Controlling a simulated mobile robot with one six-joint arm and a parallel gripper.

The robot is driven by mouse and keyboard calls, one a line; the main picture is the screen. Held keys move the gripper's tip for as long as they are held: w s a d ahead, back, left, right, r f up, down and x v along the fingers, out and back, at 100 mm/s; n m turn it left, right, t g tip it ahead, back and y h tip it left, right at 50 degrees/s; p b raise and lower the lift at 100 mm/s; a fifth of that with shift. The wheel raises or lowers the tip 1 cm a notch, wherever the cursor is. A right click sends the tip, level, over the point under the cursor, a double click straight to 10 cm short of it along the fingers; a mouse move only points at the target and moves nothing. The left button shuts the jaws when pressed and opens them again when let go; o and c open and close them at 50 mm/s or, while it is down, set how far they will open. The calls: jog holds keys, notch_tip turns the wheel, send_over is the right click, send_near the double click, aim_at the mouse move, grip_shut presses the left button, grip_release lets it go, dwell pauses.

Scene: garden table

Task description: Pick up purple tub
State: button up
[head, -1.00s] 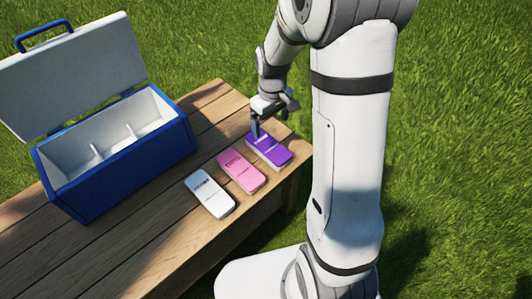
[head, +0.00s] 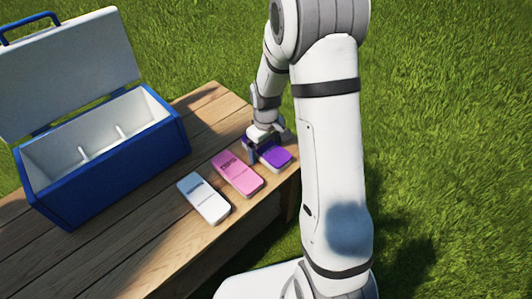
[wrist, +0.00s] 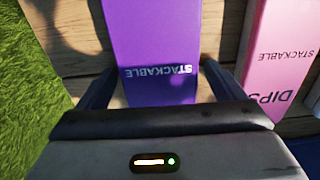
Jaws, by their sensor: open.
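The purple tub (head: 277,158) lies on the wooden table near its right end, partly hidden by my gripper in the head view. In the wrist view the purple tub (wrist: 152,40) runs up the middle, with the word STACKABLE on it. My gripper (head: 267,157) is open and low over the tub. In the wrist view my gripper (wrist: 160,88) has one finger on each side of the tub, with the tub between them. I cannot tell whether the fingers touch it.
A pink tub (head: 237,174) lies just left of the purple one, close to one finger. A white tub (head: 203,198) lies beyond it. A blue cooler (head: 110,180) with an open lid and dividers stands on the table (head: 205,120) at left. Grass surrounds the table.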

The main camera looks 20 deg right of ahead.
jog(key=shift+r, duration=0.1)
jog(key=shift+c, duration=0.3)
jog(key=c, duration=1.2)
